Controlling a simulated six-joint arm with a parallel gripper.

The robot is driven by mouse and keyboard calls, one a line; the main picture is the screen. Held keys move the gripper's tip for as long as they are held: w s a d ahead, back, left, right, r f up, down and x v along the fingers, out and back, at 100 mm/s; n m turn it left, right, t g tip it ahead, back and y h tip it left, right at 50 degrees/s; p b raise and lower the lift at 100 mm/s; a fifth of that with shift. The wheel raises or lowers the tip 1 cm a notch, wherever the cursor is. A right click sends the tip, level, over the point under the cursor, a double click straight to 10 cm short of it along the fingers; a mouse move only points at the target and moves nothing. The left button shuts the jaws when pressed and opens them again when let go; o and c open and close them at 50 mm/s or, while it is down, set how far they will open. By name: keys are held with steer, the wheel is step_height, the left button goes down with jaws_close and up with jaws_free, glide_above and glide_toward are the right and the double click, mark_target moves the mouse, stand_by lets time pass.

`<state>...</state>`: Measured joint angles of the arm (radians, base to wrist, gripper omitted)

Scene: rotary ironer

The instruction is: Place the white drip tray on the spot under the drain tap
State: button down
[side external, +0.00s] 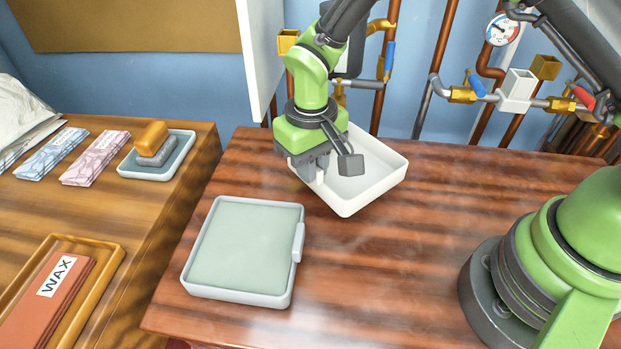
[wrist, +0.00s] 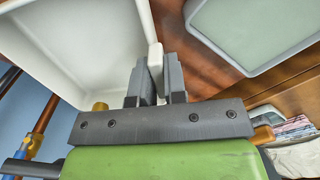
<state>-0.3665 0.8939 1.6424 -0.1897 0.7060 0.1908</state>
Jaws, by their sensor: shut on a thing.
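The white drip tray (side external: 372,178) is at the back middle of the wooden bench in the side view, an empty shallow square pan turned at an angle. In the wrist view the tray (wrist: 90,45) fills the upper left. My gripper (side external: 319,172) is at its left edge. The wrist view shows my gripper (wrist: 157,75) shut on the tray's white tab. I cannot tell whether the tray touches the bench. Pipes with a blue-handled valve (side external: 388,60) rise behind it. I cannot tell which tap is the drain tap, and no marked spot is visible.
A grey tray with a pale green surface (side external: 245,250) lies at the front left of the bench (side external: 390,285). More valves, including a red-handled one (side external: 583,97), are at the back right. A side table with a wax tray (side external: 62,285) stands left. The bench's front middle is clear.

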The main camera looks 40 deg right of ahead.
steer(key=shift+f, duration=1.75)
steer(key=shift+f, duration=0.1)
steer(key=c, duration=1.4)
jaws_free()
steer(key=shift+c, duration=0.2)
